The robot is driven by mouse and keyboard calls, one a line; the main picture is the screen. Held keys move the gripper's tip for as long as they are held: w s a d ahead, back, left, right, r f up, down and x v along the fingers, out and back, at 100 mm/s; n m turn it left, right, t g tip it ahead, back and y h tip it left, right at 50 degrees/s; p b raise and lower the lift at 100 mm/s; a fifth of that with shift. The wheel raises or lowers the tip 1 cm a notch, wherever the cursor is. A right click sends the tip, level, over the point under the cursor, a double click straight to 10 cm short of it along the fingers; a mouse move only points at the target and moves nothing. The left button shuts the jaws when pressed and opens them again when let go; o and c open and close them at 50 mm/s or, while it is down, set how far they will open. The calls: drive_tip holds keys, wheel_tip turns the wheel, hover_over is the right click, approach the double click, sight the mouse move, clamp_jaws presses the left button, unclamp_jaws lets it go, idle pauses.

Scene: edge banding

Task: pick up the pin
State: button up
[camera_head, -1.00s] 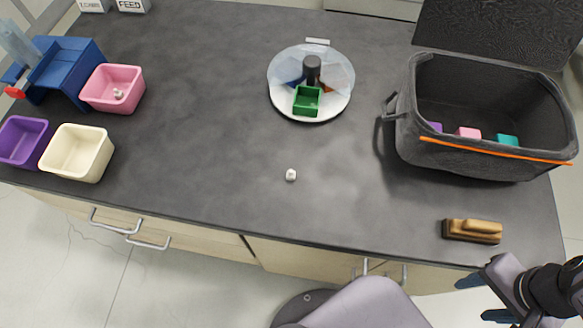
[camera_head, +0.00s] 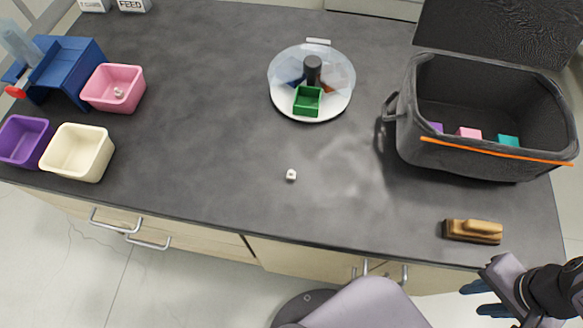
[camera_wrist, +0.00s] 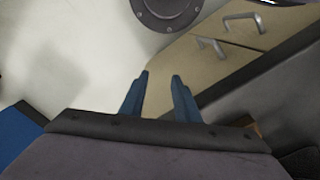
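A small white piece (camera_head: 291,175) lies alone on the dark countertop in the head view, a little below the middle; it may be the pin, but it is too small to be sure. A similar small white piece (camera_head: 119,93) is in the pink bin (camera_head: 133,102). My gripper (camera_head: 472,300) is at the lower right, off the counter's front edge and far from both pieces. In the wrist view its two blue fingers (camera_wrist: 160,78) stand apart with nothing between them. Neither white piece shows in the wrist view.
A grey basket (camera_head: 480,166) with coloured blocks stands at right. A wooden-handled brush (camera_head: 472,231) lies near the front edge. A round clear-covered carousel (camera_head: 326,108) holds a green bin (camera_head: 307,101). Purple (camera_head: 22,142) and cream bins (camera_head: 78,153) stand left. The counter around the loose piece is clear.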

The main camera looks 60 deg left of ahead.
wheel_tip(320, 180, up, 20)
drive_tip(key=a+p, duration=0.2)
drive_tip(key=p, duration=1.8)
drive_tip(key=s+a+r+g+y+p, duration=0.2)
drive_tip(key=s+a+r+g+p, duration=0.25)
drive_tip(key=a+r+p, duration=0.45)
drive_tip(key=m+g+y+p, duration=0.1)
drive_tip(key=m+y+p, duration=0.4)
drive_tip(key=m+y, duration=0.9)
hover_over(293, 173)
drive_tip(key=d, duration=0.2)
wheel_tip(293, 173, down, 10)
drive_tip(key=h, duration=0.1)
drive_tip(key=d+f+m+t, duration=0.1)
drive_tip(key=f, duration=0.2)
drive_tip(key=d+f+m+t+h+p, duration=0.1)
drive_tip(key=f+t, duration=0.1)
drive_tip(key=f, duration=0.2)
drive_tip(key=d+f+m+t, duration=0.1)
drive_tip(key=f+t, duration=0.1)
drive_tip(key=f, duration=0.1)
drive_tip(key=shift+s+d+f+m, duration=0.25)
drive_tip(key=shift+f+m, duration=0.05)
drive_tip(key=shift+m, duration=0.1)
drive_tip(key=shift+w+d+f+t, duration=0.15)
drive_tip(key=shift+d+f+t, duration=0.15)
drive_tip(key=shift+f, duration=0.1)
drive_tip(key=shift+h, duration=0.3)
drive_tip(key=shift+x, duration=3.6)
drive_tip(key=shift+f, duration=0.1)
